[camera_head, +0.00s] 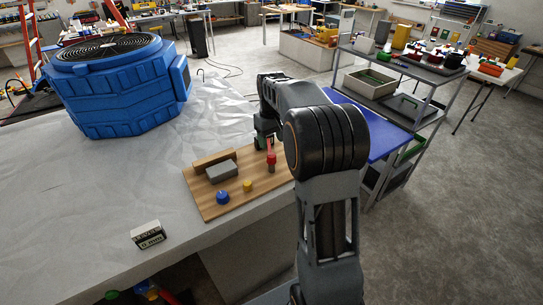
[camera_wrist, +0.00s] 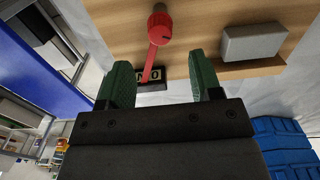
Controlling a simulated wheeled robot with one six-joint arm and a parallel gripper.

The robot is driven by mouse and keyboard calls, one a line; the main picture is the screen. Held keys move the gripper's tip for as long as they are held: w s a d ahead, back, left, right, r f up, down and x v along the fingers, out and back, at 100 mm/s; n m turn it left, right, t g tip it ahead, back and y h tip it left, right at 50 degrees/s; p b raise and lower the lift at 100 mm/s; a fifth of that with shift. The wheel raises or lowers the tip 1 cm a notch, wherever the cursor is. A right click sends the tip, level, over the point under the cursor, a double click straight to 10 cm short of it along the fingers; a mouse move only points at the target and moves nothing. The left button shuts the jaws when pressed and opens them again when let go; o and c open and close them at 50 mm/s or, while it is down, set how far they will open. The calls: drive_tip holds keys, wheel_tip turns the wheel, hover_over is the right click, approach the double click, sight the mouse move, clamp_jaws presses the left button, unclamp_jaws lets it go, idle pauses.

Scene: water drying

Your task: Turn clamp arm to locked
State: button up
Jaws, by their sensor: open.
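The red clamp arm (camera_head: 271,157) stands on a wooden board (camera_head: 208,210) in the head view, close to my gripper (camera_head: 264,140). In the wrist view the red clamp arm (camera_wrist: 154,55) reaches from its round red pivot down to a small dark label (camera_wrist: 153,86) with pale markings. The label's full text cannot be read. My gripper (camera_wrist: 159,62) is open, with one green finger on each side of the arm's free end. Gaps show between the arm and both fingers; the left gap is smaller. In the head view my arm partly hides the fingers.
A grey block (camera_head: 221,172), a wooden strip (camera_head: 213,158), a blue knob (camera_head: 222,197) and a yellow knob (camera_head: 247,186) share the board. A large blue machine (camera_head: 115,85) stands at the back left. A small sign block (camera_head: 148,235) sits near the bench's front edge. A cart stands right.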

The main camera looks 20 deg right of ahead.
sight(272, 155)
wheel_tip(272, 155, down, 8)
drive_tip(key=shift+r+p, duration=0.15)
drive_tip(key=shift+p, duration=0.15)
clamp_jaws()
idle(0.6)
